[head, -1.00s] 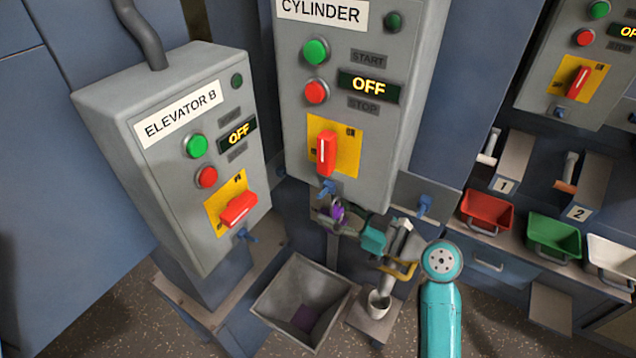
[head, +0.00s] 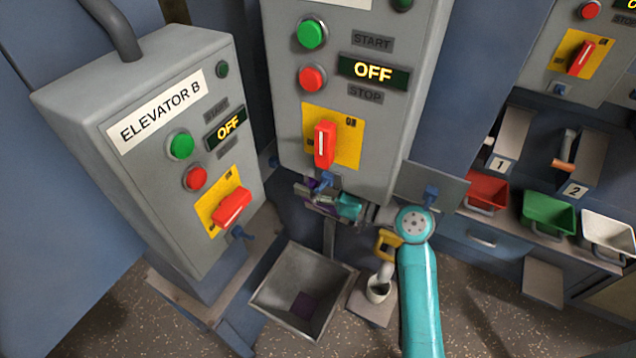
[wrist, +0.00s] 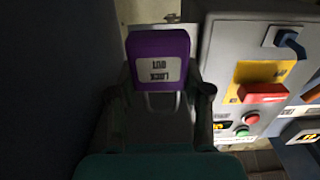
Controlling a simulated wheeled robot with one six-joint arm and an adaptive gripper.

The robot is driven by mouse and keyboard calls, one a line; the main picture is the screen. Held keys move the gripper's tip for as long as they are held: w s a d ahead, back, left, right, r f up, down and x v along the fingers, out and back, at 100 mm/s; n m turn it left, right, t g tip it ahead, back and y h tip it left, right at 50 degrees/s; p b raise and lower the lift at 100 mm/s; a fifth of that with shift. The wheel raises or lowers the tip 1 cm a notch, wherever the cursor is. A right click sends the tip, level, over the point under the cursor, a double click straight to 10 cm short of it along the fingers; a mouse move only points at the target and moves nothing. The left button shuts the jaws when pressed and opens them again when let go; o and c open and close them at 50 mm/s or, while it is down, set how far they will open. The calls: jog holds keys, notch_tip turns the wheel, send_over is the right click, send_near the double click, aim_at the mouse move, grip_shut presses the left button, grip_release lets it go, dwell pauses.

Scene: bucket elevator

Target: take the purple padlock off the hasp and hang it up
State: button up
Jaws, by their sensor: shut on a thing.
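My gripper (head: 322,204) is under the middle control panel, just below its red rotary switch. In the wrist view, my gripper's fingers (wrist: 160,84) are on both sides of the purple padlock (wrist: 158,58), shut on it. The padlock's white label reads upside down. A pale shackle shows in part between the fingers. In the head view only bits of purple show around the fingers. A blue hasp (head: 322,182) is right by the fingertips; I cannot tell whether the shackle is still through it.
The Elevator B panel (head: 150,150) stands at the left with its own blue hasp (head: 240,233). An open grey hopper (head: 275,300) is below my gripper. Red, green and white bins (head: 549,216) line the right.

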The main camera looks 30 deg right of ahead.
aim_at(272, 171)
jog(key=shift+x, duration=1.6)
jog(key=shift+w+a, duration=0.15)
jog(key=shift+w, duration=0.05)
jog(key=shift+x, duration=1.6)
jog(key=shift+f, duration=0.8)
jog(key=o, duration=1.3)
